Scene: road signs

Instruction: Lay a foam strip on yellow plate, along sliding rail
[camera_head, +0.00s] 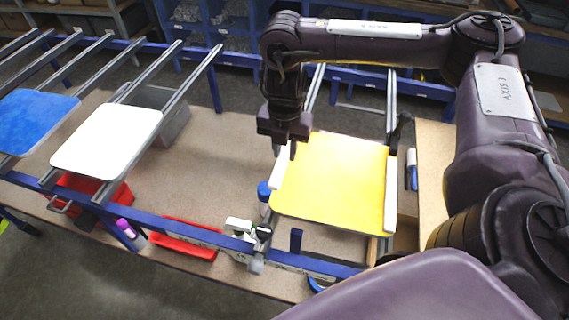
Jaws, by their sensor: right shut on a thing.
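The yellow plate (335,180) lies flat across the sliding rails at the right of the middle. A white foam strip (391,195) lies along its right edge, by the right-hand rail. My right gripper (283,150) points down at the plate's left edge and is shut on a second white foam strip (280,168). This strip runs along the left edge, partly hidden by the fingers; I cannot tell whether it touches the plate. My left gripper is not in view.
A white plate (108,141) and a blue plate (36,121) lie on rails at the left. The blue frame bar (180,228) crosses in front. Red trays (186,240), a grey bin (170,115) and a blue-capped bottle (264,192) are near. Tabletop (190,180) between is mostly clear.

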